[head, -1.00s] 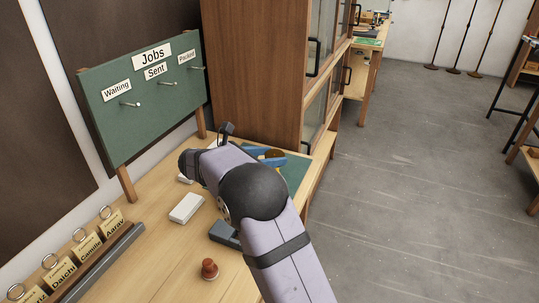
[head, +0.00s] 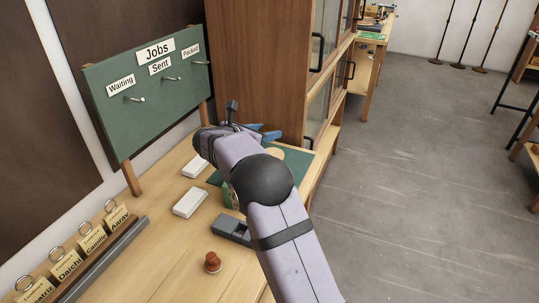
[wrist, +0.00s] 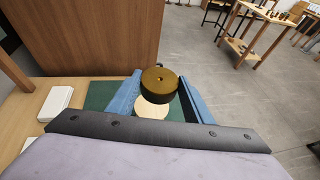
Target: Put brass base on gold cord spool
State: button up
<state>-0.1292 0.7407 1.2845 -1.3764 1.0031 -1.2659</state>
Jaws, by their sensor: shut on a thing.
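The brass base (wrist: 160,79), a round brass disc with a small centre hole and a dark side, is between the blue fingers of my gripper (wrist: 157,88) in the wrist view. My gripper is shut on it and holds it above the work surface. In the head view the blue fingers of my gripper (head: 264,133) show beyond my arm, and the base is mostly hidden. A pale round disc (wrist: 151,109) lies below the base on the green mat (wrist: 99,95). I cannot make out a gold cord spool; my arm hides part of the bench.
White boxes (head: 189,203) and a grey tray (head: 232,229) are on the wooden bench. A reddish-brown knobbed object (head: 212,262) stands nearer. A tall wooden cabinet (head: 258,70) rises just behind the mat. A green Jobs board (head: 150,100) stands at left.

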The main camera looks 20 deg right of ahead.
notch_tip(320, 180, down, 9)
jog(key=p, duration=0.1)
dwell(0.6)
jog(key=shift+f, duration=0.15)
jog(key=o, duration=1.3)
jog(key=shift+o, duration=0.2)
jog(key=b+v, duration=0.3)
jog(key=v, duration=0.9)
jog(key=shift+s, duration=0.1)
